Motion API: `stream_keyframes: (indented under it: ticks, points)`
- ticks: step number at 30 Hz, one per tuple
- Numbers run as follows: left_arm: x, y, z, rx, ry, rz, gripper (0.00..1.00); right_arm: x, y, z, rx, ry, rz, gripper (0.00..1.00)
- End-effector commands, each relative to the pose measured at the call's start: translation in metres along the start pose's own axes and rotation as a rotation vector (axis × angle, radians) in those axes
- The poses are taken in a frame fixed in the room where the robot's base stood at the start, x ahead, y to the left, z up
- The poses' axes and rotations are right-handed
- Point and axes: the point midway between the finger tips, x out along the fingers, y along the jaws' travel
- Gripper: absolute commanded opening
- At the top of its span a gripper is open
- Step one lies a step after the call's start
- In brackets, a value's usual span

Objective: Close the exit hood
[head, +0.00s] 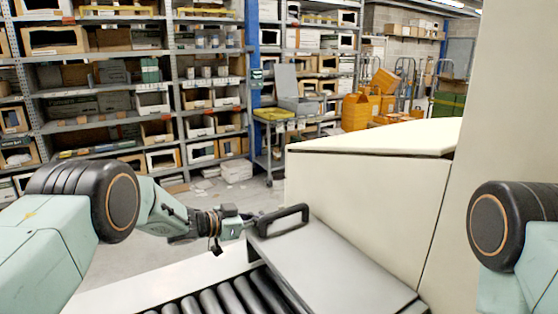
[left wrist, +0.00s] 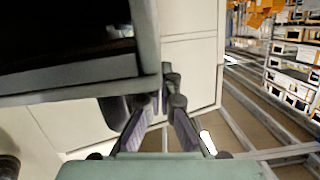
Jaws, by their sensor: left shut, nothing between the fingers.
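The exit hood (head: 330,262) is a grey flat panel with a black bar handle (head: 284,221) at its far left end. It juts from the cream machine over the rollers, and I cannot tell how far open it is. My left gripper (head: 252,217) is shut and empty just left of the handle; I cannot tell whether it touches. In the left wrist view the shut fingers (left wrist: 170,80) are beside a grey-edged dark panel (left wrist: 70,50), perhaps the hood. My right gripper is out of view; only part of my right arm shows.
A roller conveyor (head: 232,297) runs under the hood at the bottom. The cream machine housing (head: 365,200) fills the right. Behind are shelving racks (head: 130,95) with boxes, a grey cart (head: 275,140) and orange bins (head: 358,110). Some floor beyond the conveyor is clear.

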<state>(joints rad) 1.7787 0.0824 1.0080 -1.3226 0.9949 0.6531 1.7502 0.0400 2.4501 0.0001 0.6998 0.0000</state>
Motion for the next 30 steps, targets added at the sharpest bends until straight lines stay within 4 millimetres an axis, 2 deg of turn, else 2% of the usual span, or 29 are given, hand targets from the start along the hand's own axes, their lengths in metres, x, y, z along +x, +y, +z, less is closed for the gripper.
stream_keyframes:
  ticks: [1,8,18,21,25,30]
  points:
    - [-0.002,0.004,0.013,-0.011,-0.022,0.003,0.0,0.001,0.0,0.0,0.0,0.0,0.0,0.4]
    - [-0.026,0.003,0.011,-0.013,-0.019,-0.001,0.0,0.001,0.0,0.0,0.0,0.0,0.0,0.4]
    - [-0.092,0.002,0.002,-0.005,-0.005,-0.004,0.0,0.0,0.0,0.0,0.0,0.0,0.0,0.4]
    - [-0.106,0.002,0.0,-0.002,-0.002,-0.003,0.0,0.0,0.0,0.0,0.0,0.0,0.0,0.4]
    - [-0.117,0.002,-0.001,0.0,-0.001,-0.001,0.0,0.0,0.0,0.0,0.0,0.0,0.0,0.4]
    - [-0.122,0.003,-0.002,0.002,0.001,-0.001,0.0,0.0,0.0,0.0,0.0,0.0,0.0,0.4]
